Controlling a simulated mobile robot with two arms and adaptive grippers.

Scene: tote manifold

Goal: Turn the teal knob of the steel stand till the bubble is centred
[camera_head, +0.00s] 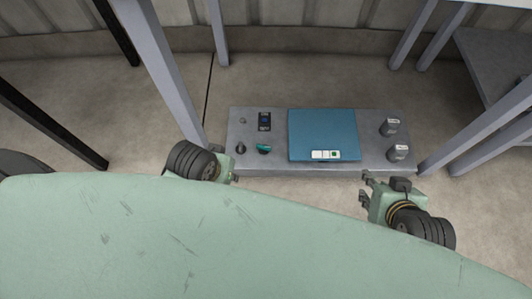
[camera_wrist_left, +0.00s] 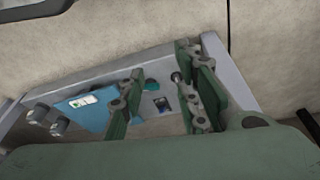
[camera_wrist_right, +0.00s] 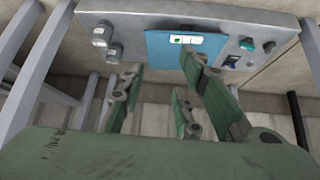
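The steel stand (camera_head: 270,170) is a low grey slab on the floor. The teal knob (camera_head: 263,149) is near its left front; it also shows in the left wrist view (camera_wrist_left: 151,84) and the right wrist view (camera_wrist_right: 269,46). A blue plate (camera_head: 322,125) lies on the slab, with a white bubble strip (camera_head: 325,155) at its front edge that has a green part; the bubble is too small to tell. My left gripper (camera_head: 232,165) is by the slab's front left corner, fingers apart and empty. My right gripper (camera_head: 365,189) is in front of the slab's right part, open and empty.
Two grey labelled knobs (camera_head: 390,127) (camera_head: 398,152) stand at the slab's right. Grey posts (camera_head: 165,70) (camera_head: 480,125) rise on both sides. A grey shelf (camera_head: 495,60) is at the right.

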